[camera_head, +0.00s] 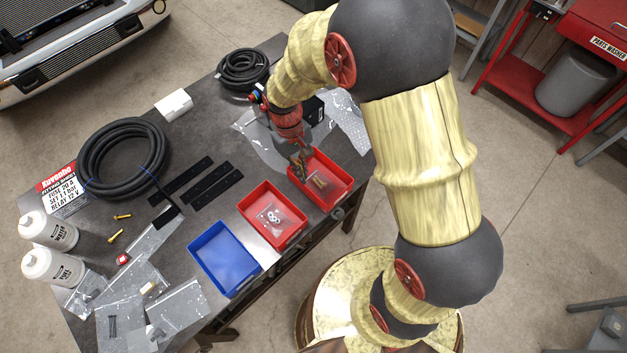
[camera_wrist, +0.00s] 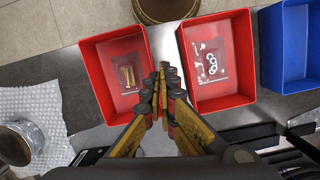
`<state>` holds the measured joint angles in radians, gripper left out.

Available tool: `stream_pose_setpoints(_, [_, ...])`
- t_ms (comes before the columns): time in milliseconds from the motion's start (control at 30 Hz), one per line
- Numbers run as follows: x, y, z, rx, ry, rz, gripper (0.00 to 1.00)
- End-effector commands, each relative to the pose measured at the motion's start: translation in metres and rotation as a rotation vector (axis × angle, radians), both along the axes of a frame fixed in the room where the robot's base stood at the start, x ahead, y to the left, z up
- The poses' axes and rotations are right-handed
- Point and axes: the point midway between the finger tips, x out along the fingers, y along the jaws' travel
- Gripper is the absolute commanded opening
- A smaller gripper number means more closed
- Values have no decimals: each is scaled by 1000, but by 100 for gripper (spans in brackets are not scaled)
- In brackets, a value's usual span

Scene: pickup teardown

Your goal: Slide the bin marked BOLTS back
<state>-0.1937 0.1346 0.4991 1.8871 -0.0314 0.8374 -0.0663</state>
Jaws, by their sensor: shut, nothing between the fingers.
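Two red bins and a blue bin stand in a row along the table's front edge. The right red bin (camera_head: 338,180) holds a clear packet with brass-coloured bolt-like pieces; it is the left bin in the wrist view (camera_wrist: 92,56). No BOLTS lettering is readable. The middle red bin (camera_head: 258,200) has a packet with white rings and also shows in the wrist view (camera_wrist: 245,60). The blue bin (camera_head: 212,250) is empty. My gripper (camera_head: 303,174) is shut and empty at the back-left corner of the right bin. In the wrist view its fingertips (camera_wrist: 161,76) lie between the red bins; contact is unclear.
Clear film (camera_head: 262,138) and bubble wrap (camera_head: 352,122) lie around my gripper's back side.

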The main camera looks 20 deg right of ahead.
Motion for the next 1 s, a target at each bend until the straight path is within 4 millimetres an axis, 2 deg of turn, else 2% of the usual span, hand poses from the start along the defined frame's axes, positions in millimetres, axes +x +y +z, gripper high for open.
stream_pose_setpoints(100, [16,9,-34,-7,45,46,0])
stream_pose_setpoints(233, [40,15,-67,-2,40,87,0])
stream_pose_setpoints(300, [57,18,-72,4,14,106,0])
stream_pose_setpoints(433, [84,23,-64,16,-42,139,0])
stream_pose_setpoints(667, [66,14,-64,21,-41,157,0])
stream_pose_setpoints(1000, [6,-14,-62,20,-40,155,0])
